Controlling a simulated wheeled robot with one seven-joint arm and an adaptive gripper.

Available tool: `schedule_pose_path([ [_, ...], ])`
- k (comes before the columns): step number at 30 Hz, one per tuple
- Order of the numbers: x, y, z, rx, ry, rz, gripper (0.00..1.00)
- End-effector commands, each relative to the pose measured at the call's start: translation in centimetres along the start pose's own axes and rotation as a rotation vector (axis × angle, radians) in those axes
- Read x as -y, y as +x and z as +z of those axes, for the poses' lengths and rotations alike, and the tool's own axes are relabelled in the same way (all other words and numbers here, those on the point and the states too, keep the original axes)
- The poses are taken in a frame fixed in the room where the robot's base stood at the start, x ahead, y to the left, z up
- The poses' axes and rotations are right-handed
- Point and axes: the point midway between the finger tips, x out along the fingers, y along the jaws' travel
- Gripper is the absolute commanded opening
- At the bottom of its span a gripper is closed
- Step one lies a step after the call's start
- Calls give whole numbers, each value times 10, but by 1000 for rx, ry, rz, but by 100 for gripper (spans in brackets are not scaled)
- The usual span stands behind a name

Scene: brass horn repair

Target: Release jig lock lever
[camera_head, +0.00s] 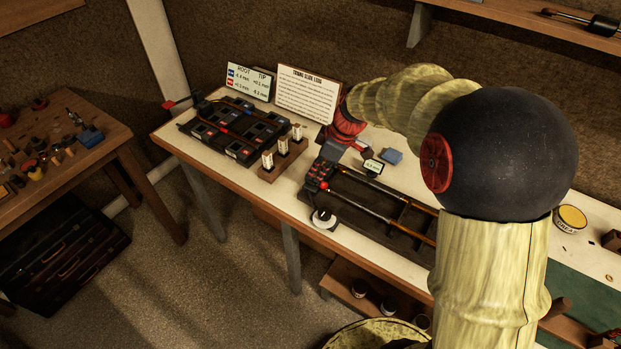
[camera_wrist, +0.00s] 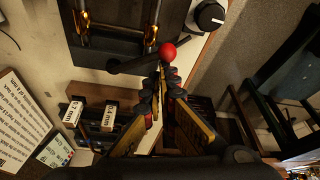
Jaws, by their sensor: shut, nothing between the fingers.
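The slide jig (camera_head: 389,228) is a dark base on the bench with two long metal tubes on it. Its lock lever (camera_wrist: 136,64) is a black arm ending in a red ball knob (camera_wrist: 168,51); the knob (camera_head: 324,186) also shows in the head view at the jig's left end. My gripper (camera_wrist: 164,69) is shut and empty, its fingertips just below the knob and beside the lever in the wrist view. I cannot tell whether they touch it. In the head view my gripper (camera_head: 319,178) partly hides that end of the jig.
A black tray (camera_head: 235,130) and a wooden block with white-labelled pieces (camera_head: 283,152) stand left of the jig. A round black-and-white dial (camera_head: 324,218) sits at the bench's front edge. Text cards (camera_head: 306,94) stand behind. A blue block (camera_head: 392,156) lies beyond the jig.

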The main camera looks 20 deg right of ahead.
Motion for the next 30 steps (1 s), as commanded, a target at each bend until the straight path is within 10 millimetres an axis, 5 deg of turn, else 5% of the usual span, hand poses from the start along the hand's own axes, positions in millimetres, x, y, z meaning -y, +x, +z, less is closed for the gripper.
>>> schedule_pose_path([
  [16,-9,-10,26,1,-406,-147,0],
  [30,-13,-12,32,1,-401,-145,0],
])
